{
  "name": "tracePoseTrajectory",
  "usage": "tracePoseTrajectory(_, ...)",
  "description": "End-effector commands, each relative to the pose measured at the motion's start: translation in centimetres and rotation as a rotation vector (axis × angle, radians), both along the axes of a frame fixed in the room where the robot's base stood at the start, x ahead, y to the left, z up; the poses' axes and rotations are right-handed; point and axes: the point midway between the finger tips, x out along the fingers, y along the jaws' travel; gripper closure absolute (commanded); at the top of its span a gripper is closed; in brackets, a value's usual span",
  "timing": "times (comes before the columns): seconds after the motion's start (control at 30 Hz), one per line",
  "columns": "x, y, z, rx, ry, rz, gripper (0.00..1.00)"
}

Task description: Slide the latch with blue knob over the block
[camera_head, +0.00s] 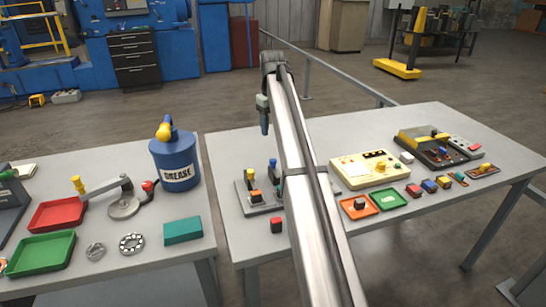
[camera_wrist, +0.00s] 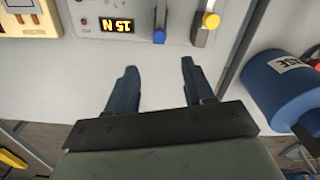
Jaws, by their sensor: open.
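A latch with a blue knob (camera_wrist: 158,36) is at the top of the wrist view, on a pale plate beside a lit display reading "15 N". A second latch with a yellow knob (camera_wrist: 210,20) is to its right. In the head view the blue knob (camera_head: 272,163) stands on a grey stand just left of my arm. A small orange and dark piece (camera_head: 256,196) sits on that stand; I cannot tell whether it is the block. My gripper (camera_wrist: 158,68) is open and empty, its fingertips short of the blue knob in the picture. In the head view it (camera_head: 264,118) hangs above the table's back part.
My arm hides part of the table and stand. A cream control box (camera_head: 363,170), orange tray (camera_head: 358,207) and green tray (camera_head: 389,199) lie to the right. A dark red block (camera_head: 276,225) lies in front of the stand. A blue grease can (camera_head: 174,160) stands on the left table.

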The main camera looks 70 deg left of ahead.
Motion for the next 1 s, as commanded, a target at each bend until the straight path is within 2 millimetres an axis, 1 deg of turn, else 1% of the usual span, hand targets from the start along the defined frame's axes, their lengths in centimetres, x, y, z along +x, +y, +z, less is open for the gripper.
tracePoseTrajectory(0.03, 0.0, -0.2, -0.9, -0.001, 0.000, 0.000, 0.48)
tracePoseTrajectory(0.4, 0.0, -0.2, -7.4, -0.001, 0.000, -0.002, 0.48)
tracePoseTrajectory(0.6, 0.1, -0.1, -10.2, 0.000, 0.000, -0.002, 0.48)
tracePoseTrajectory(0.8, 0.1, -0.1, -11.7, 0.001, -0.001, -0.002, 0.48)
tracePoseTrajectory(1.0, 0.1, 0.0, -12.2, 0.001, -0.001, -0.002, 0.48)
